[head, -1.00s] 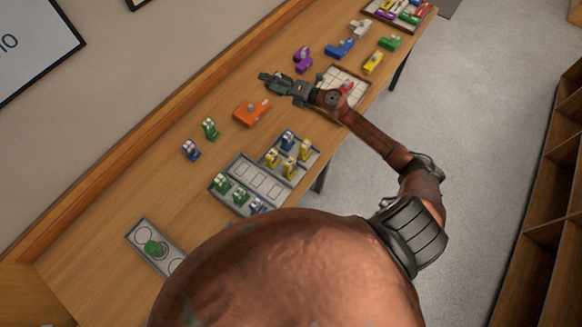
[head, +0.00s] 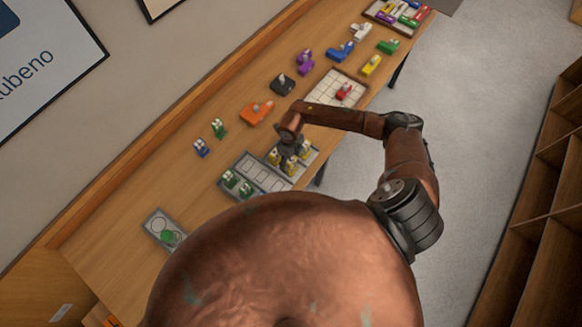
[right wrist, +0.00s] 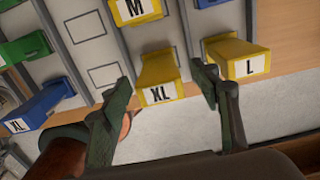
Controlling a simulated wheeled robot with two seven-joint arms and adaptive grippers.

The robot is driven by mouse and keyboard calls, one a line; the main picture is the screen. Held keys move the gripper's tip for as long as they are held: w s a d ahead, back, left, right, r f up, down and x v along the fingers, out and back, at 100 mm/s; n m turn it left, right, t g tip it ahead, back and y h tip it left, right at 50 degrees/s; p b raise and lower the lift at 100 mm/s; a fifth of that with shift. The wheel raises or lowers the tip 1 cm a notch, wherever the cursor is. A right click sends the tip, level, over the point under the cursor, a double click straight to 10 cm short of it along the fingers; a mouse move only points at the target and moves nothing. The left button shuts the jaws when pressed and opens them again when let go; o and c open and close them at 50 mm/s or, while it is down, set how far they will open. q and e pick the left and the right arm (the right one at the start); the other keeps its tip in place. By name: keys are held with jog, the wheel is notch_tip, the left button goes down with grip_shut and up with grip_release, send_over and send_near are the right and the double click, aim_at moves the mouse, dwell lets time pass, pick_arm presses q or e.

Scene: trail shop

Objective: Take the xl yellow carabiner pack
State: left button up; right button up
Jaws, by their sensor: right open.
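The XL yellow carabiner pack (right wrist: 158,76) hangs in a grey rack (right wrist: 88,35) in the right wrist view, its white XL label facing me. My right gripper (right wrist: 163,92) is open, with one finger on each side of this pack; I cannot tell whether either finger touches it. A yellow M pack (right wrist: 136,10) and a yellow L pack (right wrist: 238,57) are close by. In the head view my right gripper (head: 290,152) points down over the yellow packs and partly hides them. My left gripper is not in view.
A blue XL pack (right wrist: 38,106) and a green pack (right wrist: 25,48) stand left of the yellow ones. Orange (head: 256,112) and black (head: 283,84) objects lie farther up the table (head: 185,180). A gridded tray (head: 325,90) holds a red item.

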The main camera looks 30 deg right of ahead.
jog(key=f, duration=0.2)
jog(key=f+p, duration=0.1)
jog(key=f, duration=0.1)
jog(key=shift+s, duration=0.25)
jog(key=shift+c, duration=0.4)
jog(key=c, duration=1.3)
